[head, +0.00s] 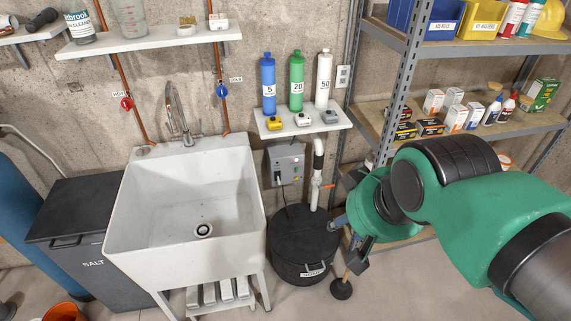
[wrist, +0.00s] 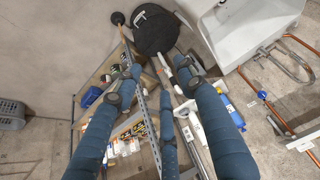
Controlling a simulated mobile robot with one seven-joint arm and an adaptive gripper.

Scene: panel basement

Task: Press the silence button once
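A grey control box (head: 285,163) is fixed to the concrete wall below the small bottle shelf, right of the sink. Small dark and coloured marks show on its front, too small to read, so I cannot tell which one is the silence button. A cable hangs from it toward the black lidded basin (head: 302,245). My gripper (head: 343,248) is to the right of and lower than the box, apart from it. Its fingers are spread and empty, as the wrist view also shows (wrist: 157,76). I cannot make out the box in the wrist view.
The white sink (head: 190,215) stands left of the box. A white pipe (head: 317,180) runs up just right of it. The shelf (head: 300,128) above carries several bottles. A plunger (head: 342,288) stands below my gripper, and metal shelving (head: 450,122) fills the right.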

